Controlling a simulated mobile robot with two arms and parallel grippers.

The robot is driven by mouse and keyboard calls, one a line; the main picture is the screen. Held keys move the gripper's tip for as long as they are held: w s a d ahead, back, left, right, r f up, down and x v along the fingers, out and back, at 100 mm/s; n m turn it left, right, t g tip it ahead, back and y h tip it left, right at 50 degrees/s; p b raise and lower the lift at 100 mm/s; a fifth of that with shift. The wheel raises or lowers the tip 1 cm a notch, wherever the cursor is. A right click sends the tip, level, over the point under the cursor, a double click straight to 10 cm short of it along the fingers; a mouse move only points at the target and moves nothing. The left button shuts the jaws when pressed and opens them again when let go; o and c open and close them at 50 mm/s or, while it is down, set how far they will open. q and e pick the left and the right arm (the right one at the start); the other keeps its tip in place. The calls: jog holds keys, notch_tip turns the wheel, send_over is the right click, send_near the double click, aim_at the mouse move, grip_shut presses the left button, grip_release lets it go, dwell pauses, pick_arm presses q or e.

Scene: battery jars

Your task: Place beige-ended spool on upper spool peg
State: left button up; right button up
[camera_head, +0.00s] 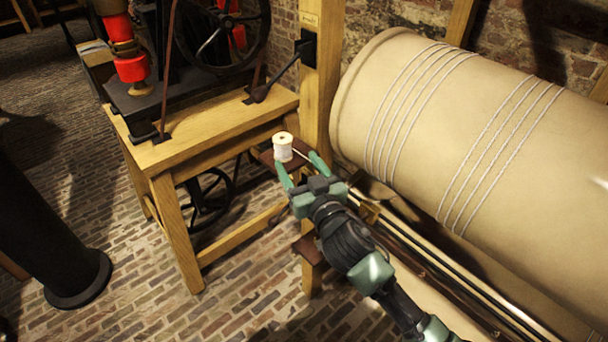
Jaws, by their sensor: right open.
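A small spool (282,147) with white thread and a beige end stands upright on a small dark brown shelf (268,158) fixed at the wooden post. My right gripper (299,168) reaches in from the lower right with its green fingers open. The spool is just beyond the fingertips, near the left finger; I cannot tell whether they touch. A thin peg-like rod shows just right of the spool, partly hidden by the gripper. A second dark brown ledge (309,249) sits lower on the post. My left gripper is not in view.
A large beige drum with cords (470,130) fills the right, with metal rails (440,265) below it. A wooden bench (200,137) carrying a black machine with a wheel stands left of the post (322,80). A black column (45,215) stands far left. Brick floor lies open between.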

jog(key=shift+v, duration=1.7)
jog(key=s+d+f+g+h, duration=0.1)
jog(key=s+d+f+g, duration=0.4)
jog(key=f, duration=1)
jog(key=s+d+f+g+h, duration=0.1)
jog(key=s+d+f+h, duration=0.15)
jog(key=s+f, duration=0.85)
jog(key=s+d+f+g+h, duration=0.1)
jog(key=s+d+f+g, duration=0.2)
jog(key=f, duration=1.6)
jog(key=s+d+f+g, duration=0.2)
jog(key=s+f, duration=0.3)
jog(key=s, duration=0.5)
jog(key=s+d+f+g, duration=0.2)
jog(key=s+f, duration=0.4)
jog(key=s, duration=0.5)
jog(key=s+d+f+m+g+h, duration=0.1)
jog(key=s+d+f+g, duration=0.2)
jog(key=s, duration=0.8)
notch_tip(320, 180, down, 3)
jog(key=shift+d+r, duration=0.2)
jog(key=shift+d, duration=0.25)
